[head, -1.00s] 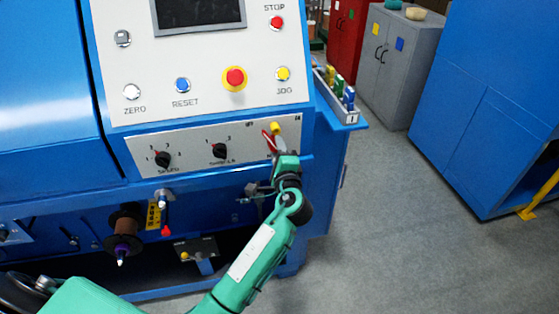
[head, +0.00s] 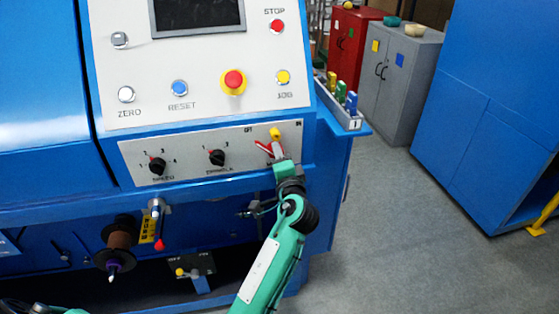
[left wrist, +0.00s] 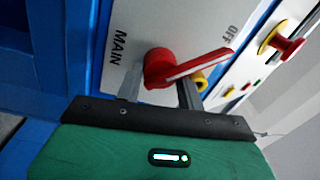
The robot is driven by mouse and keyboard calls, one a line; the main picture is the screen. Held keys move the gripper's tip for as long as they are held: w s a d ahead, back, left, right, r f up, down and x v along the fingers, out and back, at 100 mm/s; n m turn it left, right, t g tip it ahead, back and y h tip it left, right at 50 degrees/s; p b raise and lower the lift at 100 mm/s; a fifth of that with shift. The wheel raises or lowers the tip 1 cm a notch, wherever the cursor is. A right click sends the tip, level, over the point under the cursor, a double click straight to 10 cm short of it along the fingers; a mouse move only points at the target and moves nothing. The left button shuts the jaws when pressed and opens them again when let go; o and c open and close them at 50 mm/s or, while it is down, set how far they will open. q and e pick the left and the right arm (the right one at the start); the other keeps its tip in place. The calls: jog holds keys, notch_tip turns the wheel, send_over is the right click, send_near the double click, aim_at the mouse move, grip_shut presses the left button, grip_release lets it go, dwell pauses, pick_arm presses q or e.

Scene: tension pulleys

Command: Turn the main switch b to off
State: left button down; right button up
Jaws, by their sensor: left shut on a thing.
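The main switch is a red rotary handle with a white stripe on the lower grey panel of the blue machine. In the head view the red handle (head: 264,148) is partly hidden by my left gripper (head: 277,160). In the left wrist view the red handle (left wrist: 200,66) lies between the two grey fingers of my left gripper (left wrist: 160,88), which is shut on it. It slants up to the right, its tip a little below the OFF label (left wrist: 232,32). A yellow part (head: 275,134) sits beside the handle. My right gripper is not in view.
Above are the red emergency button (head: 233,80), the blue reset button (head: 179,88) and the yellow jog button (head: 283,77). Two black knobs (head: 217,157) are to the left on the same panel. A tray of coloured items (head: 347,105) sticks out at the right edge.

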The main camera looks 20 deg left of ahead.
pick_arm(q)
jog(key=shift+s+a+f, duration=0.1)
jog(key=shift+a+f, duration=0.05)
jog(key=c, duration=1)
grip_release()
jog(key=shift+o, duration=0.6)
jog(key=shift+a, duration=0.15)
